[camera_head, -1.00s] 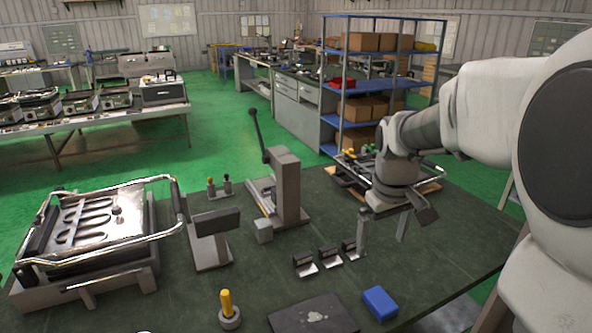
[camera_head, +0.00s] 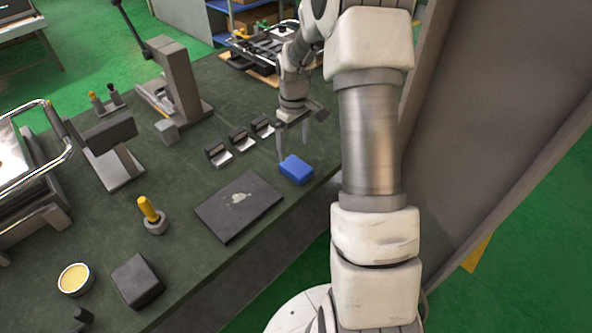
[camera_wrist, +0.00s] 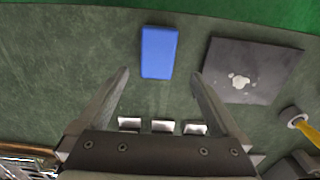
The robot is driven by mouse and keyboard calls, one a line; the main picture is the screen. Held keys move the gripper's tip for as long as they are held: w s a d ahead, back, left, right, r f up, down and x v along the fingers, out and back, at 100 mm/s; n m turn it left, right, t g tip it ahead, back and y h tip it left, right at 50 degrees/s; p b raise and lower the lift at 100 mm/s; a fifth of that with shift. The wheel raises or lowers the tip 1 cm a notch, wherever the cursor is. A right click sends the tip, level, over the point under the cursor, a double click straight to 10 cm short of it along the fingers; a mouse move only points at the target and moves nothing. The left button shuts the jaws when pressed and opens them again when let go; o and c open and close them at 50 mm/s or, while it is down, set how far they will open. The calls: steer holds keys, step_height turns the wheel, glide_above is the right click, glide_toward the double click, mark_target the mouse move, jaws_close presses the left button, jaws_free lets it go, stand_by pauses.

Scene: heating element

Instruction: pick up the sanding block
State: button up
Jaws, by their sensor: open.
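The sanding block appears to be the blue block (camera_head: 296,169), lying flat on the dark green bench top near its front edge. In the wrist view the blue block (camera_wrist: 159,52) is at the top centre, its long side running up the picture. My gripper (camera_head: 293,149) is above the bench beside the block, fingers pointing down. In the wrist view my gripper (camera_wrist: 160,75) is open and empty, its fingertips apart on either side of the block's near end in the picture. I cannot tell the exact height gap.
A dark plate (camera_head: 239,205) with a pale smear lies left of the block. Several small metal-and-black pieces (camera_head: 240,140) stand behind it. A yellow-handled tool (camera_head: 151,214), a black block (camera_head: 137,280) and a round tin (camera_head: 75,279) are further left.

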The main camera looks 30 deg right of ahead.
mark_target(296, 166)
step_height(296, 166, down, 4)
steer(key=shift+r, duration=0.2)
steer(key=shift+s+d+f, duration=0.1)
steer(key=shift+d+f, duration=0.05)
steer(key=shift+f, duration=1.25)
steer(key=shift+d+f, duration=0.1)
steer(key=shift+f, duration=1.25)
steer(key=c, duration=1.4)
steer(key=shift+r, duration=0.1)
steer(key=shift+r, duration=0.65)
step_height(296, 166, up, 3)
steer(key=s+d+r, duration=0.2)
steer(key=d, duration=0.1)
steer(key=s+d+r, duration=0.2)
steer(key=d, duration=0.1)
steer(key=s+d+r, duration=0.2)
steer(key=d, duration=0.1)
steer(key=shift+s+d+r, duration=0.25)
steer(key=shift+d+r, duration=0.1)
